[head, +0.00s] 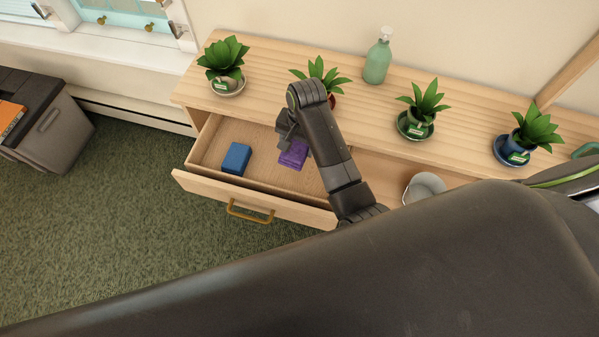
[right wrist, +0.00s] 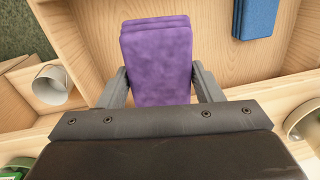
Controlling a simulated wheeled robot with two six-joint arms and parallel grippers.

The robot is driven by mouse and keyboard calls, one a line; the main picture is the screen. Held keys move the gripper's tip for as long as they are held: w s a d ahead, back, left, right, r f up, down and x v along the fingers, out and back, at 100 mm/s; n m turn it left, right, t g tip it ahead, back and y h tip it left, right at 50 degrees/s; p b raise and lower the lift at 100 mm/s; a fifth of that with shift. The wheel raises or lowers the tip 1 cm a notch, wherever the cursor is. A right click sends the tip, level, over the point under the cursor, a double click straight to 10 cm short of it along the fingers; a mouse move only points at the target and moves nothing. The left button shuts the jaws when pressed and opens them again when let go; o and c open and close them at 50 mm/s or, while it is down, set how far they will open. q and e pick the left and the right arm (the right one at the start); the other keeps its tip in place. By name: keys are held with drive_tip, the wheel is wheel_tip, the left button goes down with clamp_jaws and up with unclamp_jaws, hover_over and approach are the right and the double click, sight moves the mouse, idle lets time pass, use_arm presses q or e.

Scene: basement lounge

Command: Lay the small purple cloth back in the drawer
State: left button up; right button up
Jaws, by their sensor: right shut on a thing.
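The small purple cloth (head: 293,155) is a folded block. It is between the fingers of my right gripper (head: 287,141), which is shut on it, over the open drawer (head: 210,160). The right wrist view shows the purple cloth (right wrist: 158,55) with a gripper finger at each side and the wooden drawer floor behind it. I cannot tell whether the cloth touches the drawer floor. The drawer is pulled out and has a brass handle (head: 250,213). My left gripper does not show.
A folded blue cloth (head: 236,158) lies in the drawer, left of the purple one. Potted plants and a green pump bottle (head: 378,60) stand on the wooden top (head: 350,95) above. A white bucket (head: 425,187) is right of the drawer. A grey bin (head: 45,120) stands at far left.

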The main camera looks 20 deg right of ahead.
drive_tip(key=shift+s+f+n+g+h, duration=0.2)
drive_tip(key=shift+s+f, duration=0.15)
drive_tip(key=shift+s, duration=0.2)
drive_tip(key=shift+s+f+n+g+h, duration=0.1)
drive_tip(key=shift+s+f+n+h, duration=0.15)
drive_tip(key=shift+s, duration=0.3)
hover_over(300, 178)
wheel_tip(300, 178, down, 6)
drive_tip(key=shift+r, duration=0.25)
drive_tip(key=shift+f, duration=2.45)
drive_tip(key=o, duration=0.9)
drive_tip(key=shift+r, duration=0.1)
